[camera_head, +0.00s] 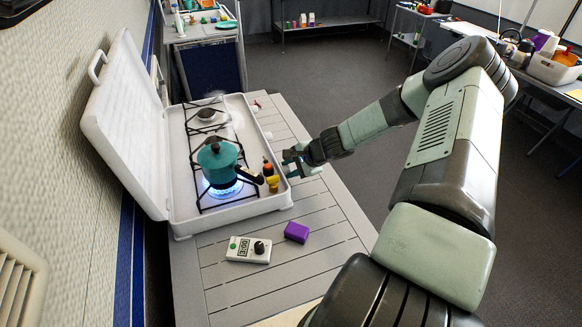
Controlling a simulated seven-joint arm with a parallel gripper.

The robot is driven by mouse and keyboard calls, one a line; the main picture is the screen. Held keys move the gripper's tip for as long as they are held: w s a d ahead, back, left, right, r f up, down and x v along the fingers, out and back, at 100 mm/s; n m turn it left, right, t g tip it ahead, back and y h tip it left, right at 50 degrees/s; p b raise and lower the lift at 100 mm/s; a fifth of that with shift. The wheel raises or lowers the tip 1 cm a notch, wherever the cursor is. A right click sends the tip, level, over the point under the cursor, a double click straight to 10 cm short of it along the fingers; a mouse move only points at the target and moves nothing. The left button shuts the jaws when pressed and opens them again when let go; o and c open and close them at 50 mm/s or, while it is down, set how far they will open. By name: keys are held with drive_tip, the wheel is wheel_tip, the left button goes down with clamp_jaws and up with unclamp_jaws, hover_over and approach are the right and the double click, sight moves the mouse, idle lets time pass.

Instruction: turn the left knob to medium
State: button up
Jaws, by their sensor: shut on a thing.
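The white camping stove (182,217) stands on the slatted table with its lid raised; its control side faces right. A teal pot (217,160) with a black handle sits on the near burner, and a blue flame (222,190) burns under it. My gripper (291,163) reaches in from the right at the stove's front face, beside the near burner. Its fingers are shut on the left knob, which they hide almost wholly; its turn angle cannot be read.
A white timer (248,249) and a purple block (297,232) lie on the table (330,215) in front. The table's right side is mostly clear.

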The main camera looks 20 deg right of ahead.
idle(0.4)
drive_tip(key=o, duration=1)
drive_tip(key=shift+o, duration=0.2)
drive_tip(key=v, duration=1)
drive_tip(key=shift+s+r, duration=0.2)
drive_tip(key=shift+s, duration=0.15)
drive_tip(key=shift+d, duration=0.1)
